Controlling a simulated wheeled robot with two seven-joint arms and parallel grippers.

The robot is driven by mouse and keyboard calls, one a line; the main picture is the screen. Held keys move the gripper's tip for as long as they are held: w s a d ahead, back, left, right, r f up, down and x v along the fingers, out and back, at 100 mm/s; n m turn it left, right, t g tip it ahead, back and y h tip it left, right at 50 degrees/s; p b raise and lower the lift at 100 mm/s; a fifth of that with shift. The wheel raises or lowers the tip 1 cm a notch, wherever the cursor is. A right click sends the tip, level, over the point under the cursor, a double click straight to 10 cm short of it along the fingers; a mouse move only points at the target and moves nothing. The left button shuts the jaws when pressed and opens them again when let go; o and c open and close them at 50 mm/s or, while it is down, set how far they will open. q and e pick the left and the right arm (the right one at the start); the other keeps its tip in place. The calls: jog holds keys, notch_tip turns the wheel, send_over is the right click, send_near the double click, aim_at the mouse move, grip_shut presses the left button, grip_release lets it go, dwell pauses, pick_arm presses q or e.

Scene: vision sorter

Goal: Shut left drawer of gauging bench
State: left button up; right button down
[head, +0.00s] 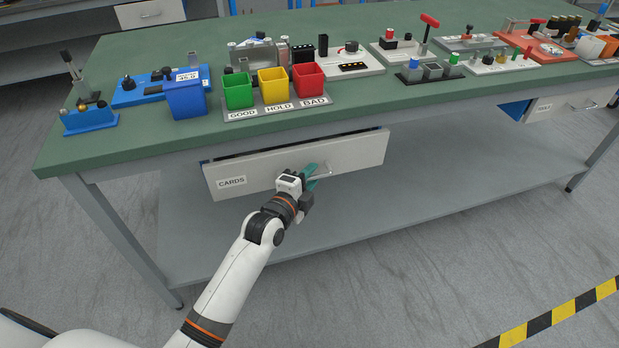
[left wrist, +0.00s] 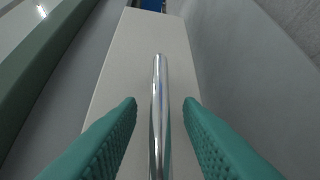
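The left drawer (head: 358,155) of the gauging bench (head: 150,148), labelled CARDS, stands slightly open, with a dark gap along its top edge. Its bar handle (head: 326,172) is on the front panel. My left gripper (head: 312,173) is at the handle with its teal fingers. In the left wrist view the shiny handle (left wrist: 158,95) runs between the two open fingers (left wrist: 160,112), with a gap on each side. The drawer's pale front (left wrist: 135,45) lies beyond the fingers. My right gripper is not in view.
Green, yellow and red bins (head: 238,92) and a blue bin (head: 186,100) stand on the green top above the drawer. A second drawer (head: 565,105) at the right is also open. A grey lower shelf (head: 400,200) lies below. The floor in front is clear.

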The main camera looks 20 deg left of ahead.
pick_arm(q)
jog(key=shift+c, duration=0.5)
grip_shut()
jog(key=w+a, duration=0.2)
jog(key=w, duration=0.1)
jog(key=shift+w+a, duration=0.15)
jog(key=shift+a, duration=0.1)
jog(key=shift+r, duration=0.1)
jog(key=shift+o, duration=0.5)
grip_release()
jog(key=shift+w, duration=0.1)
